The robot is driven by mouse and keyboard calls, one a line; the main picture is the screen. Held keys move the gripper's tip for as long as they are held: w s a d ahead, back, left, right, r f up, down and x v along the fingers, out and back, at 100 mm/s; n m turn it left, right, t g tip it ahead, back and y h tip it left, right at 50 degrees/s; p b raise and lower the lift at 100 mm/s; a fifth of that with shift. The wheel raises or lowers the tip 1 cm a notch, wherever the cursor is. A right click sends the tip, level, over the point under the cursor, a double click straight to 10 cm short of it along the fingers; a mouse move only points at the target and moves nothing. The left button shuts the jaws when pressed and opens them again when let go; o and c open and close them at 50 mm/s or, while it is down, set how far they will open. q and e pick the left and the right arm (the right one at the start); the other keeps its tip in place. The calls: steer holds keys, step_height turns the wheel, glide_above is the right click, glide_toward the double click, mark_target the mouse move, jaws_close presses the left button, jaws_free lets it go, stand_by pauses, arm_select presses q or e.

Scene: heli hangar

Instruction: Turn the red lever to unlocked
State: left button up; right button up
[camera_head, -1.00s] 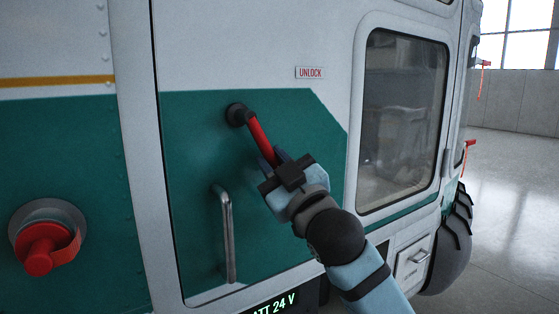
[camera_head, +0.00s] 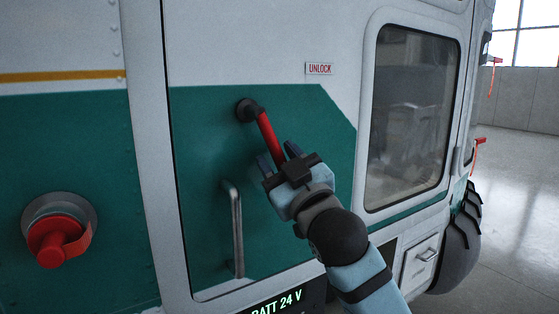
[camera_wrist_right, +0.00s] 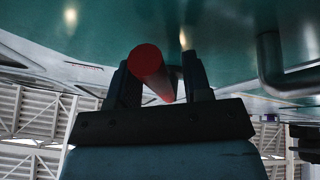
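The red lever (camera_head: 267,135) sits on a black round pivot (camera_head: 247,110) on the green and white door and slants down to the right. My right gripper (camera_head: 279,160) is at the lever's lower end, with its fingers apart on either side of it. In the right wrist view, the red lever (camera_wrist_right: 150,70) lies between the two dark fingers of the gripper (camera_wrist_right: 160,85), with a gap visible on the right side. The red UNLOCK label (camera_head: 319,69) is up and right of the pivot. My left gripper is not in view.
A metal grab handle (camera_head: 236,230) stands below the lever, left of my right gripper. A red knob (camera_head: 55,243) is at the far left. A window (camera_head: 408,120) is right of the lever. A lit BATT 24 V display (camera_head: 285,302) is below.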

steer(key=b+v, duration=0.2)
steer(key=v, duration=1.1)
steer(key=shift+s+d+b, duration=0.2)
steer(key=shift+s+b, duration=0.15)
steer(key=shift+b, duration=0.05)
steer(key=shift+f, duration=0.25)
steer(key=w+d+f+m+g+h+p, duration=0.1)
steer(key=d+f+m+h+p, duration=0.15)
steer(key=f, duration=0.95)
steer(key=w+d+f+m+g+h+p, duration=0.15)
steer(key=d+f+m+h, duration=0.25)
steer(key=f, duration=0.8)
steer(key=s+d+f+m+g+h+p, duration=0.1)
steer(key=s+d+f, duration=0.2)
steer(key=s+f, duration=0.3)
steer(key=s+d+f+m+g+h+p, duration=0.1)
steer(key=s+d+f+g, duration=0.1)
steer(key=s+f, duration=0.5)
steer(key=s+d+f+m+g+h+p, duration=0.1)
steer(key=s+d+f, duration=0.3)
steer(key=f, duration=0.9)
steer(key=shift+s+d+f+g+h+p, duration=0.35)
steer(key=shift+s+g+h, duration=0.15)
steer(key=shift+s, duration=0.65)
